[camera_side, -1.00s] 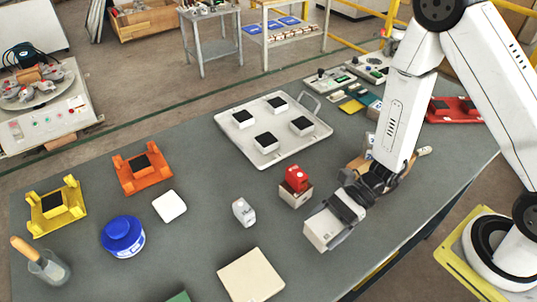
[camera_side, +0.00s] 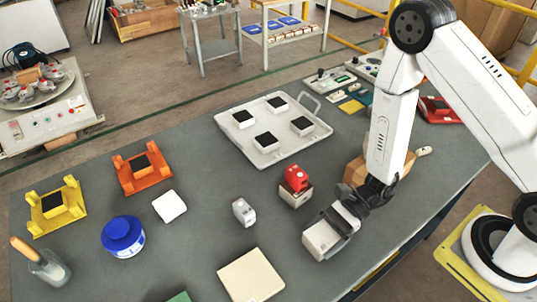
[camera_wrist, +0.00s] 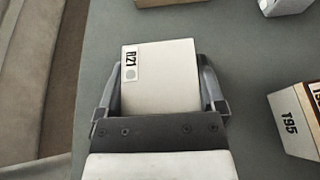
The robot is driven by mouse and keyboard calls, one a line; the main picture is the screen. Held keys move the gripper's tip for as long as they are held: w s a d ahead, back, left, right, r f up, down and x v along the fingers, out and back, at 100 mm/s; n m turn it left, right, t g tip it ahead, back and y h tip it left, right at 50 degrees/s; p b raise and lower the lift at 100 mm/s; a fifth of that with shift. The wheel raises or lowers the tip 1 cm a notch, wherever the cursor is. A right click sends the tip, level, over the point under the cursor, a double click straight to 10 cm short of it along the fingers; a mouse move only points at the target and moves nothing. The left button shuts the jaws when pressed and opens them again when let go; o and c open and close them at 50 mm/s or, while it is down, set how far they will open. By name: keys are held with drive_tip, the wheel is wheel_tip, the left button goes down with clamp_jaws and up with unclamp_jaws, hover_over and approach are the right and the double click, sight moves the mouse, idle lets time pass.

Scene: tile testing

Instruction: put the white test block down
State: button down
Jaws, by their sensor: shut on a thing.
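The white test block (camera_side: 318,240), with an "RZ1" label in the wrist view (camera_wrist: 170,75), is between the fingers of my gripper (camera_side: 338,232). My gripper is shut on it, with one finger on each side in the wrist view (camera_wrist: 161,90). The block is low over the right part of the grey table (camera_side: 215,225). I cannot tell whether its underside touches the table.
A box with a red device (camera_side: 297,180) stands just behind the block. A small grey-white container (camera_side: 243,211) and a cream tile (camera_side: 250,276) lie to the left. A tray (camera_side: 285,155) holds several black-topped blocks. The table's front edge is nearby.

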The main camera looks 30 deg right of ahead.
sight(332, 229)
drive_tip(key=shift+f, duration=0.1)
unclamp_jaws()
idle(0.3)
drive_tip(key=shift+v, duration=3.8)
